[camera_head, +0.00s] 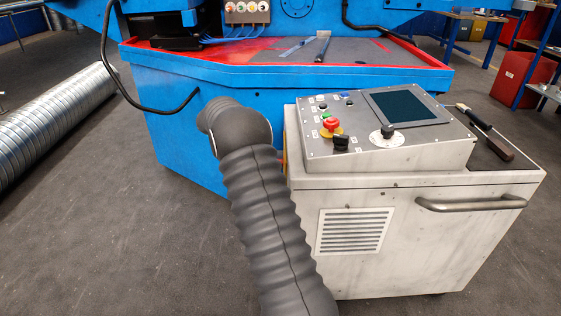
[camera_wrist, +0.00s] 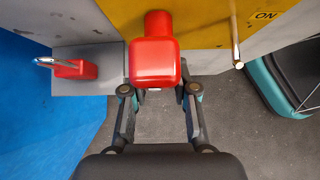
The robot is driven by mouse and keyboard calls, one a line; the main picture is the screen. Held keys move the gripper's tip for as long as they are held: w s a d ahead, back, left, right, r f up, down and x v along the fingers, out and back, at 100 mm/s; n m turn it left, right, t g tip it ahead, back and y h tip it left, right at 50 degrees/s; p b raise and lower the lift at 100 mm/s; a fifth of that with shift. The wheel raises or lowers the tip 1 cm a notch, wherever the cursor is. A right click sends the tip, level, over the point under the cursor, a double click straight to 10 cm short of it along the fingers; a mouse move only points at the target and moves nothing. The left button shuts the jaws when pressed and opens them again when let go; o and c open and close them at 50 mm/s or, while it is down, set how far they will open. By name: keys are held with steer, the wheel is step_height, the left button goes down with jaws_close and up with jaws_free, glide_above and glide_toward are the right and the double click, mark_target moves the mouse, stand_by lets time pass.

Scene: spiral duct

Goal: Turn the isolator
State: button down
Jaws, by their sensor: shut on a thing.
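The isolator's red handle (camera_wrist: 155,62) stands out from a yellow plate (camera_wrist: 205,22) in the wrist view. An ON label (camera_wrist: 266,15) is on the plate at the right, away from the handle. My gripper (camera_wrist: 156,90) has one finger on each side of the handle and is shut on it. The fingertips are partly hidden by the handle.
A red padlock (camera_wrist: 70,68) lies on a grey ledge (camera_wrist: 88,84) left of the handle. A brass rod (camera_wrist: 236,42) juts out at its right. A blue machine (camera_head: 200,85) stands close behind the cabinet. A spiral duct (camera_head: 50,130) lies at far left; floor between is clear.

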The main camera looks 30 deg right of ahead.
steer(key=shift+w+a, duration=0.1)
stand_by(0.4)
steer(key=c, duration=1.1)
jaws_free()
steer(key=v, duration=1.2)
